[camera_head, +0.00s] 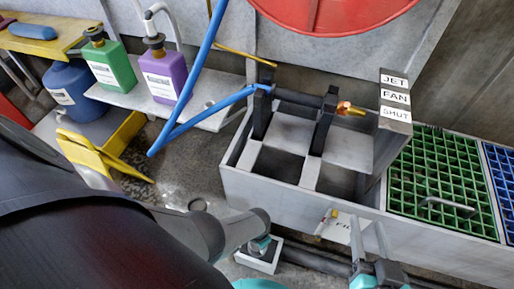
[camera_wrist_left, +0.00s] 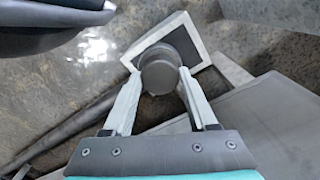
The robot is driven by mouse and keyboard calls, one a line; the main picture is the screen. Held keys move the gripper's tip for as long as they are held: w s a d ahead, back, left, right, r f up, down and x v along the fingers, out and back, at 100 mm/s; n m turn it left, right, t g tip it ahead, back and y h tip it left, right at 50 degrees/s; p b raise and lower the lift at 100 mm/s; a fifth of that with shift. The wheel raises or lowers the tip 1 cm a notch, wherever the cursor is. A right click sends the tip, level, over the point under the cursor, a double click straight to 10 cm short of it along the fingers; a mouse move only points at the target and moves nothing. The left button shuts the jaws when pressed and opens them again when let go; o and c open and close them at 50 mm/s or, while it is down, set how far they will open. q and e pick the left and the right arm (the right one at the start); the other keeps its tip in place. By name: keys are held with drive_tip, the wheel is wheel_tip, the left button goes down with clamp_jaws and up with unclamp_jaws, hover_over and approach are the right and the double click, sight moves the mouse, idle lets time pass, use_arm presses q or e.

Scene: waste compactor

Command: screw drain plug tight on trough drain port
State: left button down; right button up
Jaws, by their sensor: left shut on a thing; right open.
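A dark grey round plug (camera_wrist_left: 158,72) sits between the fingertips of my left gripper (camera_wrist_left: 161,82) in the left wrist view. The left gripper is shut on it. Directly behind the plug is a white square frame (camera_wrist_left: 192,48) with a dark inside; whether the plug touches it I cannot tell. In the head view this white square piece (camera_head: 258,262) is low in front of the grey trough (camera_head: 300,200), and the plug cannot be made out. My right gripper (camera_head: 369,232) is open and empty in front of the trough. The drain port cannot be clearly identified.
A dark pipe (camera_head: 310,258) runs along the trough's foot. A small white sign (camera_head: 345,226) hangs on the trough front near my right gripper. Green grating (camera_head: 437,172) lies to the right. Bottles (camera_head: 165,75) stand on a shelf at upper left. A yellow stand (camera_head: 100,150) is left.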

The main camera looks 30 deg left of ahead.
idle(0.3)
use_arm(q)
drive_tip(key=m, duration=0.5)
drive_tip(key=shift+c, duration=0.6)
unclamp_jaws()
drive_tip(key=shift+c, duration=0.4)
